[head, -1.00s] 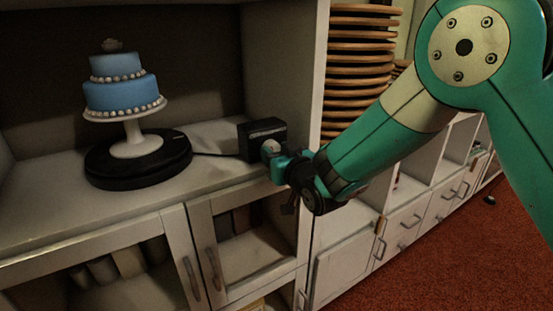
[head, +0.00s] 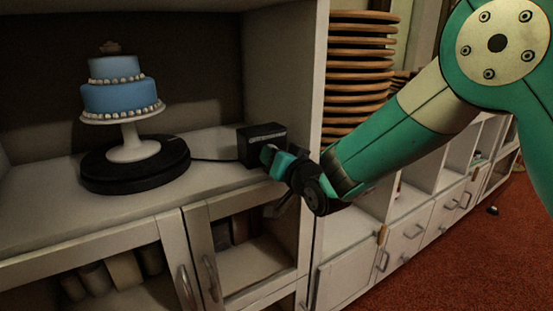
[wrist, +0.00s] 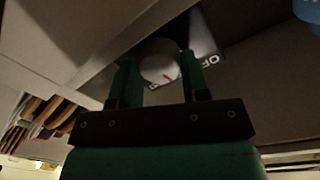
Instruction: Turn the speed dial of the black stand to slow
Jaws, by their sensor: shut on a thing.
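The black stand (head: 108,176) is a round turntable on the shelf at the left, with a cable running right to a black control box (head: 250,152). In the wrist view, the box's speed dial (wrist: 158,66) is a round white knob with a red mark on its lower right. Printed letters on the box face (wrist: 208,42) beside it are partly hidden, so I cannot read the whole scale. My gripper (head: 268,157) is at the front of the box. Its two green fingers (wrist: 159,75) are shut on the dial, one on each side.
A two-tier blue cake (head: 120,97) stands on a white pedestal (head: 132,150) on the turntable. A shelf side wall (head: 290,90) rises just right of the box. Stacked wooden discs (head: 358,70) are beyond it. Cabinet doors (head: 195,260) lie below the shelf.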

